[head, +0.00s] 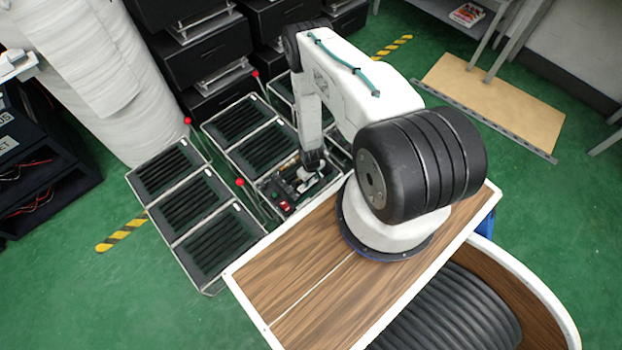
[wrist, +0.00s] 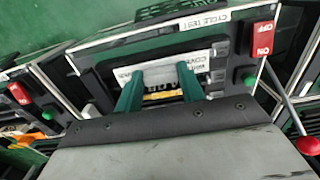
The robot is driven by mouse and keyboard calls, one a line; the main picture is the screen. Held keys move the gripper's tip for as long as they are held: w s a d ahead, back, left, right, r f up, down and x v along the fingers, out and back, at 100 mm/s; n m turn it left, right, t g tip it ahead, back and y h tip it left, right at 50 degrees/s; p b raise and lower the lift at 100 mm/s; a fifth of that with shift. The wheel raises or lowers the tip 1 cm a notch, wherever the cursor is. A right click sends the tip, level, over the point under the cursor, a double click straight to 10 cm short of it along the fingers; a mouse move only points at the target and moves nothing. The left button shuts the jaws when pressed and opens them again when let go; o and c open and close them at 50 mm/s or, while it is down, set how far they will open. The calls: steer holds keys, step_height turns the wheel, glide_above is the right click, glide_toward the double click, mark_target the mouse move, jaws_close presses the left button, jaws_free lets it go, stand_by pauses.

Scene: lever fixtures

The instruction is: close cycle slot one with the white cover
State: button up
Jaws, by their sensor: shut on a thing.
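The white cover (wrist: 203,58) is a pale plate with dark lettering, upside down in the wrist view. In the head view my gripper (head: 308,178) is down at the fixture beside the wooden top. A yellow strip shows between the fingers. Whether the cover is seated in a slot cannot be told; my gripper body hides the near side.
Red rocker switches (wrist: 263,38) and green buttons flank the panel. A lever with a red ball (wrist: 309,146) stands close at right. More slatted fixtures (head: 190,205) with red-ball levers lie left. Black drawer units (head: 205,50) stand behind. Green floor is free at the left front.

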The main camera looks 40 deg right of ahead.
steer(key=shift+f, duration=1.1)
stand_by(0.3)
steer(key=o, duration=1)
step_height(320, 180, up, 8)
steer(key=shift+f, duration=0.1)
